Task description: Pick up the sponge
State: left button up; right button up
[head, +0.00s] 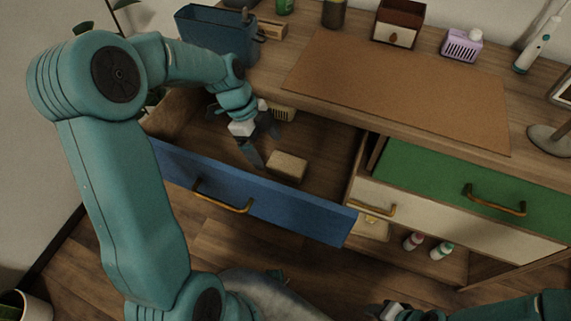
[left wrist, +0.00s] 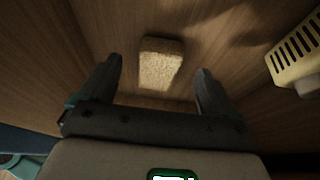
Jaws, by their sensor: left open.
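The sponge (head: 287,166) is a tan block lying on the floor of the open blue drawer (head: 250,205). In the left wrist view the sponge (left wrist: 161,62) lies ahead, roughly midway between my two finger lines and a little beyond the fingertips. My left gripper (head: 261,143) is open and empty, reaching down into the drawer just left of the sponge in the head view. No contact with the sponge shows. My right gripper (head: 394,311) shows only in part at the bottom edge of the head view, and its jaws cannot be made out.
The drawer's walls surround my left gripper. The counter above holds a brown mat (head: 400,92), a blue bin (head: 217,38) and a purple basket (head: 461,45).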

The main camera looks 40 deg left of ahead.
aim_at(286, 163)
pick_arm(q)
jog(key=d, duration=0.3)
jog(key=shift+w, duration=0.35)
jog(key=shift+d+b+x, duration=0.15)
jog(key=shift+b+x, duration=0.05)
jog(key=shift+x, duration=1.15)
jog(key=shift+d+b+x, duration=0.2)
jog(key=shift+x, duration=1.15)
jog(key=c, duration=1)
